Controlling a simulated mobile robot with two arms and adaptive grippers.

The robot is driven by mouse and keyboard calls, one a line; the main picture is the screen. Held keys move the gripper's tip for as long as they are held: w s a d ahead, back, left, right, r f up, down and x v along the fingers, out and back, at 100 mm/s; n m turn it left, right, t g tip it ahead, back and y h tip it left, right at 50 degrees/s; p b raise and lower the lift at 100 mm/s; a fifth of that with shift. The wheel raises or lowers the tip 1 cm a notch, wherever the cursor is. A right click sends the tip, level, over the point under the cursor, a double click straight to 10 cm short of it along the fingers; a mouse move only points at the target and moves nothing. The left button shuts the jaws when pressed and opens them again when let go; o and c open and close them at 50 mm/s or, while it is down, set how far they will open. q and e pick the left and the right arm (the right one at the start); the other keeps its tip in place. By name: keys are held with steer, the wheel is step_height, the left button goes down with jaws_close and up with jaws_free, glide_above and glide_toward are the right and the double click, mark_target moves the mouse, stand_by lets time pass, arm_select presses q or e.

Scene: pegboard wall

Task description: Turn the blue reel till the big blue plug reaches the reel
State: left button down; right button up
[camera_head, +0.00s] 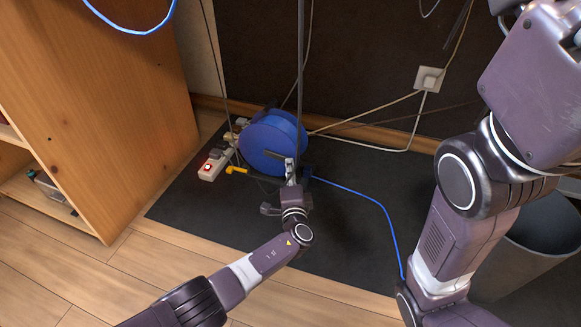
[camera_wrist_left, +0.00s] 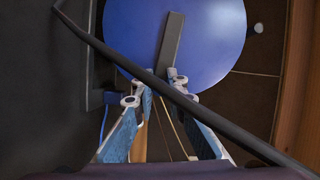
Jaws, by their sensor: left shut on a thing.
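The blue reel (camera_head: 272,140) stands upright on the dark mat by the wall. Its round face fills the top of the left wrist view (camera_wrist_left: 215,40), with a dark grey crank bar (camera_wrist_left: 171,45) across it. My left gripper (camera_head: 290,172) is at the reel's front, its fingers shut on the crank at the bar's lower end. A blue cable (camera_head: 365,194) runs right from a dark blue piece (camera_head: 308,173) beside the gripper, then passes behind my right arm. I cannot tell whether that piece is the big blue plug. My right gripper is out of view.
A power strip (camera_head: 212,165) with a red switch and a yellow plug (camera_head: 236,170) lie left of the reel. A wooden cabinet (camera_head: 110,120) stands left, a grey bin (camera_head: 540,245) right. A thin dark rod crosses the left wrist view. The mat (camera_head: 340,235) has free room.

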mark_target(290, 145)
arm_select(q)
steer(key=shift+f, duration=0.3)
steer(key=c, duration=1.9)
jaws_free()
steer(key=shift+c, duration=0.2)
steer(key=shift+r, duration=0.2)
steer(key=shift+r, duration=4.85)
